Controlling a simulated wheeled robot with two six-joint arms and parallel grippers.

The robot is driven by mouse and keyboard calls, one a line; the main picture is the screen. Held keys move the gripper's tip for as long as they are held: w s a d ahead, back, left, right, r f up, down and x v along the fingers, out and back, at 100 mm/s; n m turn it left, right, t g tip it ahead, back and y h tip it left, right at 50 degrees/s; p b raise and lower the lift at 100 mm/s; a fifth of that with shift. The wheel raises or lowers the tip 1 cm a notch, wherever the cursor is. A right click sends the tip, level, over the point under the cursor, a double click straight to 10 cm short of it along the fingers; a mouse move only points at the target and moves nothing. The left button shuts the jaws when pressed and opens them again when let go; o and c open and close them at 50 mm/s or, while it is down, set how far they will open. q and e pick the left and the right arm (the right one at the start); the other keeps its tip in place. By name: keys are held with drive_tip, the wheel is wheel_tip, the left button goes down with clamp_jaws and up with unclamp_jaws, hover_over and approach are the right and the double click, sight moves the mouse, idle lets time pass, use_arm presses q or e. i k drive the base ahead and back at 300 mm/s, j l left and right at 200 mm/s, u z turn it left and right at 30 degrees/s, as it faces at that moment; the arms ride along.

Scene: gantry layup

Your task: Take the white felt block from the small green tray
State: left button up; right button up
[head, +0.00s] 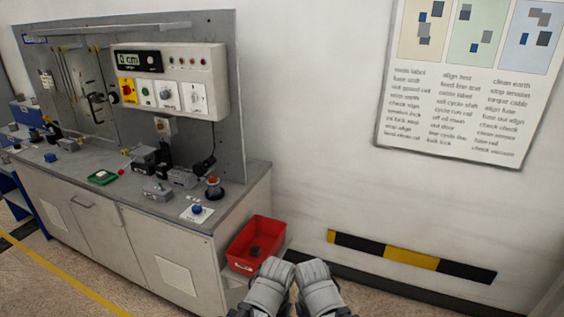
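The small green tray (103,177) lies on the grey worktop of the bench at the left, near its front edge. A small pale piece, which may be the white felt block (103,174), shows inside the tray. It is too small to make out its shape or material. Two grey links of my own arms show side by side at the bottom middle, well to the right of the tray and apart from it. No gripper fingers can be made out on them.
A red knob (121,171) stands right of the tray. Metal fixtures (157,190) and a blue button (197,209) stand further right. A red bin (255,243) with a dark piece inside is beside the bench's right end. A control panel (170,82) hangs behind. Floor in front is clear.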

sight(102, 175)
drive_tip(key=u, duration=1.35)
drive_tip(key=z, duration=0.6)
drive_tip(key=i+j+z, duration=0.3)
drive_tip(key=j+z, duration=0.35)
drive_tip(key=i+j+z, duration=0.1)
drive_tip(key=j+z, duration=0.2)
drive_tip(key=i+j+z, duration=0.1)
drive_tip(key=j, duration=0.85)
drive_tip(key=i+j+z, duration=0.1)
drive_tip(key=j, duration=0.8)
drive_tip(key=i+j+z, duration=0.1)
drive_tip(key=j, duration=0.85)
drive_tip(key=i, duration=0.05)
